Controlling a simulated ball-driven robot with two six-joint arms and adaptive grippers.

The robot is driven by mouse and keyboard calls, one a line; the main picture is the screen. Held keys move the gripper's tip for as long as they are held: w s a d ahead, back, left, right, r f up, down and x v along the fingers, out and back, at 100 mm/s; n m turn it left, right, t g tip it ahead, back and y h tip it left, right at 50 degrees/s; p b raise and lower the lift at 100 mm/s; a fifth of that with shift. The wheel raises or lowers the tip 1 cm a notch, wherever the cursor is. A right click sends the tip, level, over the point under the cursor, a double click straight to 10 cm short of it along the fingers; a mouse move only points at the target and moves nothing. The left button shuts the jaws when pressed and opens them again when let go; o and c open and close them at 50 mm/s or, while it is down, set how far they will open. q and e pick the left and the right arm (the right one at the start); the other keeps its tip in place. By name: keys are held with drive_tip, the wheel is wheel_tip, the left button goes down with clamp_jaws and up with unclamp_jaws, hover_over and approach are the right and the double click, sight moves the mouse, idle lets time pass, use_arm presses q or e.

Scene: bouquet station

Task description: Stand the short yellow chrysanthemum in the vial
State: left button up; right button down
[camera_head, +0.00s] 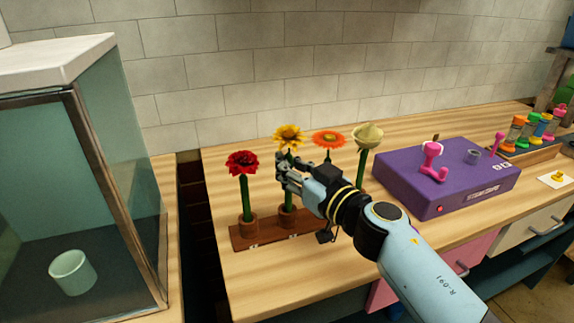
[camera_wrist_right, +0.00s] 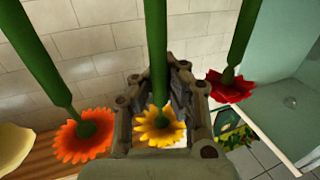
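The yellow chrysanthemum (camera_head: 289,132) stands upright in a wooden rack (camera_head: 265,236), between the red flower and the orange flower. In the right wrist view its yellow head (camera_wrist_right: 160,130) hangs below its green stem (camera_wrist_right: 156,50), as that view is upside down. My right gripper (camera_head: 284,173) is at the stem below the flower head. Its fingers (camera_wrist_right: 160,92) are apart on either side of the stem, with gaps visible. A pale green open vessel (camera_head: 73,272), possibly the vial, stands inside a glass-walled cabinet at left. My left gripper is not in view.
Close by in the rack are a red flower (camera_head: 242,163), an orange flower (camera_head: 329,138) and a cream flower (camera_head: 367,136). A purple box (camera_head: 450,185) with pink handles stands to the right. The glass cabinet (camera_head: 120,170) stands left, across a dark gap.

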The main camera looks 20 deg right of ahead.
sight(288, 126)
wheel_tip(288, 126, up, 8)
drive_tip(key=p, duration=0.6)
drive_tip(key=shift+r, duration=0.25)
drive_tip(key=shift+r+p, duration=0.9)
drive_tip(key=shift+p, duration=0.15)
wheel_tip(288, 126, up, 2)
drive_tip(key=shift+r+p, duration=0.1)
drive_tip(key=shift+p, duration=0.55)
drive_tip(key=shift+r, duration=0.85)
